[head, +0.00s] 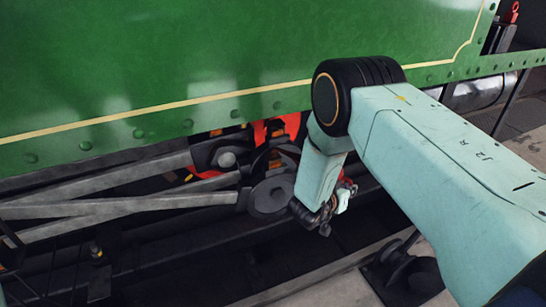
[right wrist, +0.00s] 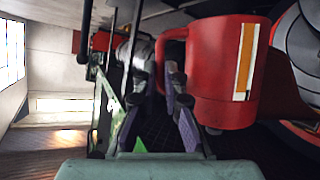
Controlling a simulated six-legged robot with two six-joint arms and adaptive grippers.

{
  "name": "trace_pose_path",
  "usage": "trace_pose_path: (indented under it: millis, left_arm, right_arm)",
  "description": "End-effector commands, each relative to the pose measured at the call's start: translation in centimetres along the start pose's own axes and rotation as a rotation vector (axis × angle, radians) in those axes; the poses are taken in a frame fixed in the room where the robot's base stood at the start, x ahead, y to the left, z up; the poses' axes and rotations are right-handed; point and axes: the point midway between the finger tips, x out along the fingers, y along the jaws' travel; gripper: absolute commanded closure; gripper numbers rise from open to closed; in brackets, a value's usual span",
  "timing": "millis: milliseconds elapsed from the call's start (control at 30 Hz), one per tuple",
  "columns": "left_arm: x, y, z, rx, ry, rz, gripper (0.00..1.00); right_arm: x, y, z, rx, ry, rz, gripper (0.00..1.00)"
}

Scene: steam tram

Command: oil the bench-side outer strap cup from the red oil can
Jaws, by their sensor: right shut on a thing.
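The red oil can (right wrist: 222,75) fills the upper middle of the right wrist view, with a cream and orange stripe on its side. Its handle (right wrist: 170,48) is on the left, at the fingers of my right gripper (right wrist: 160,88), which is shut on the can. In the head view my right gripper (head: 325,215) is beside the dark round rod end (head: 271,195), below the green panel. Only a small patch of red shows behind my wrist there. I cannot single out the bench-side outer strap cup; my arm may hide it. My left gripper is not in view.
The green riveted side panel (head: 200,75) hangs over the rods and limits room above. Grey rods (head: 110,210) run in from the left. Red and orange parts (head: 275,130) sit behind the rod end. A dark gap lies below the rods.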

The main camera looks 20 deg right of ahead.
Motion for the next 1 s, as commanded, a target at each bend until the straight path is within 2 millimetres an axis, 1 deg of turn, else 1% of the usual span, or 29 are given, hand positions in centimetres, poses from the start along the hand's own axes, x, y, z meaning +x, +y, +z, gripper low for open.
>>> trace_pose_path:
  millis: [333,1000]
  left_arm:
    - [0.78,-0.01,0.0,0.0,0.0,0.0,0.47]
    - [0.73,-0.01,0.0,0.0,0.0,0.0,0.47]
  right_arm:
    - [0.53,-0.29,1.01,0.041,0.004,-0.016,1.0]
    - [0.52,-0.29,0.99,0.044,0.004,-0.017,1.0]
